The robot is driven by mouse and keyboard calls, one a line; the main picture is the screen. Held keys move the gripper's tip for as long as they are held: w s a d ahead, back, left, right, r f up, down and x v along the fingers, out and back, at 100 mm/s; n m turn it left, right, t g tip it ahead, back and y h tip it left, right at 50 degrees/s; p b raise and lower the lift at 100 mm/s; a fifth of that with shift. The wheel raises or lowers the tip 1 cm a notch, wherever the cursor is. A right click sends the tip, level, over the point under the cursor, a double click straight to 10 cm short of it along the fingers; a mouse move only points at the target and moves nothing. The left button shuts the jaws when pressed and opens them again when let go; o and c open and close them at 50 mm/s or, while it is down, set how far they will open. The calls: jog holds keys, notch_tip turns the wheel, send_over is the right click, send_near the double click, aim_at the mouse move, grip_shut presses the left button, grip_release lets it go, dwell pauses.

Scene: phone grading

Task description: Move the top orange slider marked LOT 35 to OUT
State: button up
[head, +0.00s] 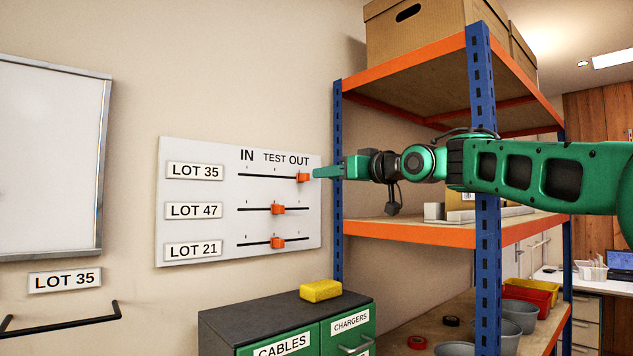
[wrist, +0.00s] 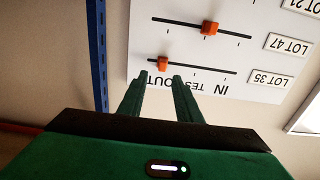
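The white panel (head: 230,225) on the wall has IN, TEST and OUT labels above three slots. The top orange slider (head: 303,178), in the row marked LOT 35 (head: 195,171), stands at the right end of its slot under OUT. In the wrist view, which is turned over, this slider (wrist: 163,64) sits just beyond my fingertips, in line with the gap between them. My gripper (head: 316,173) is at the panel's right edge, close beside the slider. In the wrist view my gripper (wrist: 159,77) has its two green fingers apart with nothing between them.
The LOT 47 slider (head: 278,209) and LOT 21 slider (head: 277,243) stand near the middle of their slots. A blue and orange shelf (head: 408,233) stands right of the panel, behind and around my arm. A yellow block (head: 321,291) lies on the cabinet (head: 240,318) below.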

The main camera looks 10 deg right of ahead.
jog(key=v, duration=0.4)
jog(key=shift+d, duration=0.1)
dwell(0.4)
